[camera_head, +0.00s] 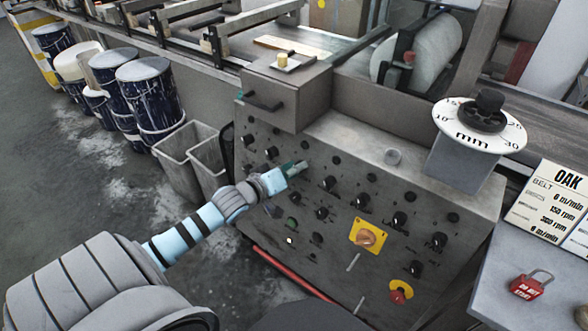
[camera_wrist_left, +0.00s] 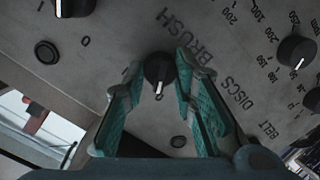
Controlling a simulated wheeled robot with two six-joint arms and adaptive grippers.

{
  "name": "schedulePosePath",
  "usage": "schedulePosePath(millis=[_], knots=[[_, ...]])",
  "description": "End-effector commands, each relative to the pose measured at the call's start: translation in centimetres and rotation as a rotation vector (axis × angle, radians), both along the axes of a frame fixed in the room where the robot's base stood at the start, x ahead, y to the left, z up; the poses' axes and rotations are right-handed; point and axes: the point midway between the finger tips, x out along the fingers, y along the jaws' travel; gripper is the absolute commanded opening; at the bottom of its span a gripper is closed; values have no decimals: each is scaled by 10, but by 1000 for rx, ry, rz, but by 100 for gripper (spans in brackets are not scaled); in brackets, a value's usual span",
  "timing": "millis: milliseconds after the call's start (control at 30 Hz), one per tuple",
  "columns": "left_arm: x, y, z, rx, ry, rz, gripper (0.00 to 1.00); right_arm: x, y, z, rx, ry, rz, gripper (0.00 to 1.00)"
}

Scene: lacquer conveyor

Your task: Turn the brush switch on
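The control panel (camera_head: 345,200) carries rows of black knobs. My left gripper (camera_head: 297,168) is over its upper left part in the head view. In the left wrist view, a black knob with a white pointer mark (camera_wrist_left: 159,68) sits beside the printed word BRUSH (camera_wrist_left: 187,38). Its pointer mark is toward the bottom of that picture. My left gripper (camera_wrist_left: 161,75) is open, with its green-padded fingertips on either side of this knob. Gaps seem to show, but contact is hard to tell. In the head view I cannot make out this knob at the gripper. My right gripper is not in view.
Other knobs (camera_wrist_left: 297,50) and a round button (camera_wrist_left: 46,52) surround the spot. A yellow-plated switch (camera_head: 368,236) and a red-yellow button (camera_head: 401,291) are lower right. A grey box (camera_head: 285,92) rises above the panel. Grey bins (camera_head: 186,150) stand to its left.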

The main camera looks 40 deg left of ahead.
Motion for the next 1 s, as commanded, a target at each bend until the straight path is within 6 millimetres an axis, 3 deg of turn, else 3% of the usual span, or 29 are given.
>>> schedulePosePath(millis=[133, 567, 1000], knots=[[0, 0, 0, 0, 0, 0, 0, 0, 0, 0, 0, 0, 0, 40], [0, 0, 2, 78, 3, -14, 0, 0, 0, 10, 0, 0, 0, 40], [0, -1, 3, 425, 12, -77, 0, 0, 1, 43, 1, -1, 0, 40]])
